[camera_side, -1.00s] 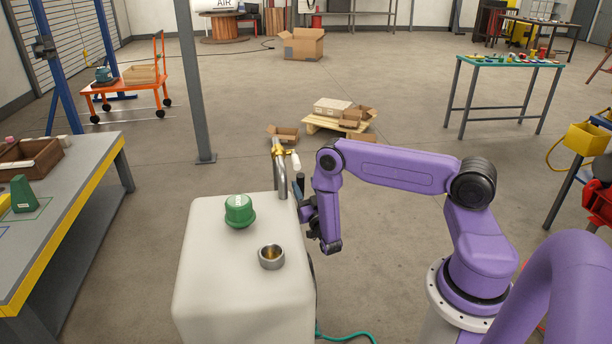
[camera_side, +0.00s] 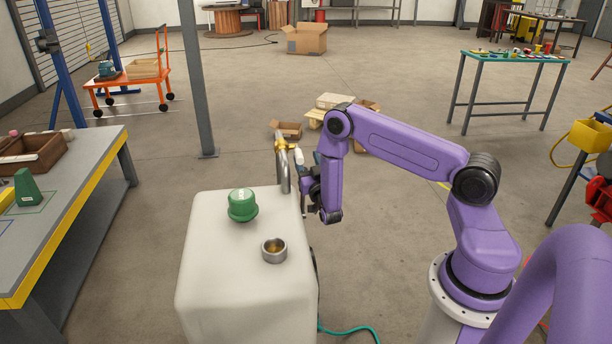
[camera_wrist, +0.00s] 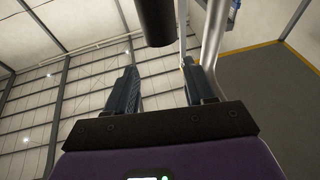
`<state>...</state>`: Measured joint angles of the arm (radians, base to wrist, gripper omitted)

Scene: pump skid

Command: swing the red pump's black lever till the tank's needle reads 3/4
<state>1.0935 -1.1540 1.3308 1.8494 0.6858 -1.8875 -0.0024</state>
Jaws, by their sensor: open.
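A pale, box-shaped tank (camera_side: 225,280) stands in the middle of the side view, with a green cap (camera_side: 242,205) and a small metal cup (camera_side: 274,250) on top. No gauge or needle shows, and neither does any red pump body. My gripper (camera_side: 310,190) is beside the tank's far right edge, partly hidden by my arm. In the wrist view my gripper (camera_wrist: 159,67) is open, with nothing between its fingers. A black cylinder (camera_wrist: 155,22), apparently the lever's grip, is at the top, ahead of the gap between the fingers. I cannot tell its distance.
A bent metal pipe (camera_side: 284,170) with a brass fitting rises at the tank's far edge, close to my gripper. The pipe-like tube (camera_wrist: 213,45) in the wrist view is close to the right finger. A workbench (camera_side: 85,185) stands left; the floor behind has cartons (camera_side: 288,130).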

